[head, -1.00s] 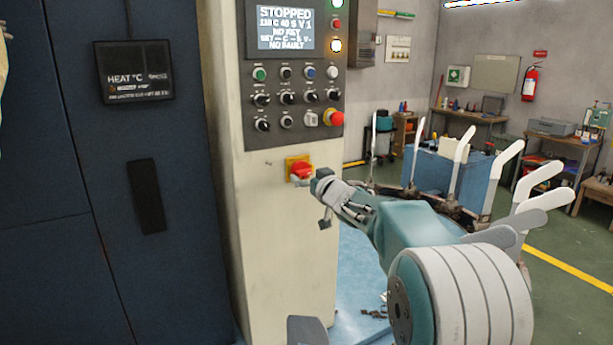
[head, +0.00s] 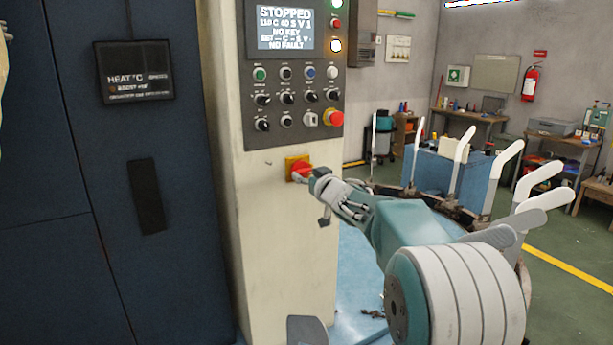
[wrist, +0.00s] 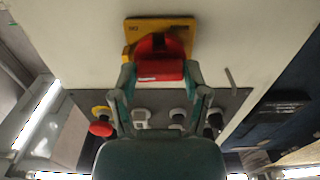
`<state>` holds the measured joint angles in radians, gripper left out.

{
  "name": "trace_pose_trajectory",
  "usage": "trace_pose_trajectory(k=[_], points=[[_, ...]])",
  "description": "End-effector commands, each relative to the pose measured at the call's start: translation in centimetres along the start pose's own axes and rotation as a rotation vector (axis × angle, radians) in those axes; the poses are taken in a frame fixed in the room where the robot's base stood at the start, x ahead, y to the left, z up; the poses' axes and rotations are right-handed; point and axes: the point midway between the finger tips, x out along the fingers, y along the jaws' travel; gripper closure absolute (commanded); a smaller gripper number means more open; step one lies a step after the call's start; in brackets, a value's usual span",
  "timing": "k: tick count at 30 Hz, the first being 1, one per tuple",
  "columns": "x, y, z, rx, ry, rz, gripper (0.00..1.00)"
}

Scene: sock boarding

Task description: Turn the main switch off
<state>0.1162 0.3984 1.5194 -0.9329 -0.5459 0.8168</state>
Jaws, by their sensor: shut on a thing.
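The main switch is a red handle on a yellow plate (head: 292,162), low on the cream cabinet front below the control panel. In the wrist view the red handle (wrist: 160,69) stands out in front of its yellow plate (wrist: 177,27). My gripper (head: 308,177) reaches it from the right. In the wrist view its two fingers (wrist: 158,74) lie on either side of the handle and are shut on it. In the head view the gripper hides part of the handle.
The control panel (head: 294,78) with several knobs and a red stop button (head: 336,118) sits above the switch. Its screen (head: 285,27) reads STOPPED. A dark blue cabinet (head: 60,240) stands at left. A row of white paddle-like forms (head: 508,153) stands at right.

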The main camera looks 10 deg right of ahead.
Motion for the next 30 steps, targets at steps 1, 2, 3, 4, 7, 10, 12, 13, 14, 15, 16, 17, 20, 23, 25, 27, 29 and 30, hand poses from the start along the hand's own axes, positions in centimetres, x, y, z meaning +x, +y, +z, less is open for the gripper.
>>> trace_pose_trajectory(k=[1, 2, 3, 4, 7, 10, 12, 13, 14, 15, 16, 17, 20, 23, 25, 27, 29, 30], points=[[0.04, -0.02, 0.01, -0.018, 0.0, 0.0, 0.88], [0.04, -0.02, 0.01, -0.031, 0.0, 0.0, 0.88], [0.04, -0.02, 0.01, -0.053, 0.0, 0.0, 0.88], [0.04, -0.03, 0.02, -0.07, 0.0, 0.0, 0.88], [0.04, -0.03, 0.02, -0.142, 0.0, 0.0, 0.88], [0.04, -0.03, 0.02, -0.227, 0.0, -0.001, 0.88], [0.04, -0.03, 0.02, -0.292, 0.0, -0.001, 0.88], [0.04, -0.04, 0.02, -0.321, 0.0, -0.001, 0.88], [0.04, -0.04, 0.02, -0.35, 0.0, -0.001, 0.88], [0.04, -0.04, 0.03, -0.388, 0.0, -0.001, 0.88], [0.04, -0.04, 0.03, -0.416, 0.0, -0.001, 0.88], [0.04, -0.05, 0.03, -0.445, 0.0, -0.001, 0.88], [0.04, -0.05, 0.04, -0.54, 0.0, -0.001, 0.88], [0.04, -0.06, 0.04, -0.635, 0.0, -0.001, 0.88], [0.04, -0.07, 0.05, -0.701, 0.0, -0.001, 0.88], [0.05, -0.07, 0.06, -0.768, 0.0, -0.002, 0.88], [0.05, -0.08, 0.07, -0.825, 0.0, -0.002, 0.88], [0.05, -0.08, 0.08, -0.863, 0.0, -0.002, 0.88]])
